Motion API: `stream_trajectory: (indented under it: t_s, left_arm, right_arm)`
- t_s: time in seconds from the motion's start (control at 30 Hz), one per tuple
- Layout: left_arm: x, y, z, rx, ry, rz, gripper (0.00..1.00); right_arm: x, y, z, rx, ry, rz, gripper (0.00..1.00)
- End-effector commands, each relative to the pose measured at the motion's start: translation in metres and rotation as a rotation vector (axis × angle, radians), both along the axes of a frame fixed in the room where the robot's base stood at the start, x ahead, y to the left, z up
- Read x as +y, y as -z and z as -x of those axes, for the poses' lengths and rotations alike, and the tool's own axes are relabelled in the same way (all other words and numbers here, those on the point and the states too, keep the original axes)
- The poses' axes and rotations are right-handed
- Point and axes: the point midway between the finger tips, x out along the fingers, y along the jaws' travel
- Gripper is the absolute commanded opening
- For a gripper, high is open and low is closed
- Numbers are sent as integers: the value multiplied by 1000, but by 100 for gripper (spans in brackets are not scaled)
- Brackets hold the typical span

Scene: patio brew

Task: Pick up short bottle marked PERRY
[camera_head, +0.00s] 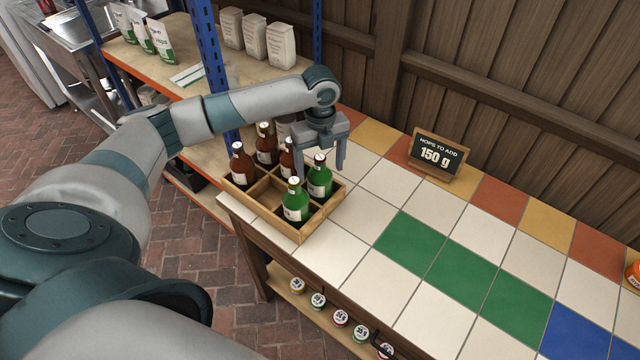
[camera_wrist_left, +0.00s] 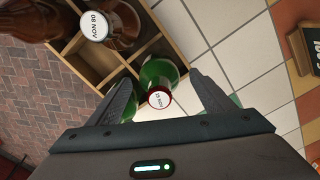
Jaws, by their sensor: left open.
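A wooden divided crate (camera_head: 272,216) stands on the tiled counter with several bottles in it. Two short green bottles sit at its right side, a rear one (camera_head: 320,183) and a front one (camera_head: 295,207); I cannot read PERRY on either. My left gripper (camera_head: 320,171) is open, pointing down over the rear green bottle. In the left wrist view a green bottle (camera_wrist_left: 158,72) with a dated cap shows between the open fingers, not gripped. Part of another green bottle (camera_wrist_left: 129,108) is half hidden behind the left finger. My right gripper is not in view.
Brown bottles (camera_head: 243,166) fill other compartments on the crate's left and back, near my gripper. A chalkboard sign (camera_head: 437,155) reading 150 g stands to the right. A blue shelf post (camera_head: 209,60) rises behind my arm. The tiles (camera_head: 420,205) right of the crate are clear.

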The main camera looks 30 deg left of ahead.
Motion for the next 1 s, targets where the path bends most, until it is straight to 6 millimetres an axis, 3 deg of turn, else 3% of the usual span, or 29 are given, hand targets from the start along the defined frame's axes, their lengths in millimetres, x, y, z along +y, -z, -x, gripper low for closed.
stream_trajectory:
  t_s: [0.33,0.7,1.0]
  left_arm:
    - [0,4,1,4,-1,0,75]
    - [0,45,1,2,-1,0,75]
    - [1,52,1,1,0,-1,75]
  right_arm:
    - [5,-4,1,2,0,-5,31]
    - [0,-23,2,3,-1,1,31]
    - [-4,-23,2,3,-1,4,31]
